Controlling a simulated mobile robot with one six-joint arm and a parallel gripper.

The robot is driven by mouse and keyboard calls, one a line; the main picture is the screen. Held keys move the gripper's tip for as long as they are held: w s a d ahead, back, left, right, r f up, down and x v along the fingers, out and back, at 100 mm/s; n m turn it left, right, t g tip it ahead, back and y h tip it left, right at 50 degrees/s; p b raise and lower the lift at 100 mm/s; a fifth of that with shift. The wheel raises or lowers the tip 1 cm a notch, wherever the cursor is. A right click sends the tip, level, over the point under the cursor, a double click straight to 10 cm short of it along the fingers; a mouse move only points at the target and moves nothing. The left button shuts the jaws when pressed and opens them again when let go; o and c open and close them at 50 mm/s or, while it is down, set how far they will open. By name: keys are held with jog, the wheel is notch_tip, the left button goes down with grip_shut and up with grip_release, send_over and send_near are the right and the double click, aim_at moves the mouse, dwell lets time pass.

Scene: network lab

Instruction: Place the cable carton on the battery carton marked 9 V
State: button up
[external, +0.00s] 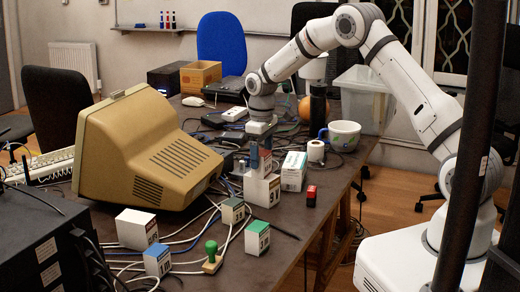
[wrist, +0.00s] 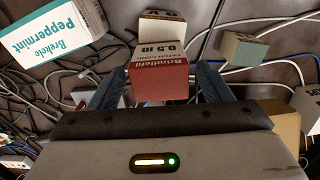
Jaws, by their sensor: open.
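The cable carton (wrist: 160,78), with a red face and "0.5 m" printing, stands between my gripper's fingers in the wrist view. My gripper (wrist: 158,85) is open, with a finger on either side of the carton and narrow gaps showing. In the external view my gripper (external: 261,163) points down, low over a white carton (external: 257,189) with a printed side. I cannot tell what the cable carton rests on.
A Peppermint box (wrist: 50,35) stands close by, also in the external view (external: 293,171). A green-topped carton (external: 257,236), a blue-topped carton (external: 157,260), a white carton (external: 136,228) and a green stamp (external: 212,258) stand nearer. Loose cables and a beige monitor (external: 140,150) crowd the left.

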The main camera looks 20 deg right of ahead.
aim_at(261, 153)
jog(key=shift+r, duration=0.1)
notch_tip(261, 153, up, 12)
jog(key=b, duration=0.2)
jog(key=s+d+r+m, duration=0.2)
jog(key=s+d+r, duration=0.2)
jog(key=d+r, duration=0.15)
jog(key=s+d+r+m+t, duration=0.15)
jog(key=s+d+r, duration=0.25)
jog(key=s+d, duration=0.5)
jog(key=s+d+f+m, duration=0.1)
jog(key=s+d, duration=0.3)
jog(key=s, duration=0.6)
jog(key=s+d+f+m+t, duration=0.1)
jog(key=s+d+m, duration=0.3)
jog(key=s, duration=0.7)
jog(key=shift+s+d+f, duration=0.15)
jog(key=shift+d+f, duration=0.35)
jog(key=shift+f, duration=0.1)
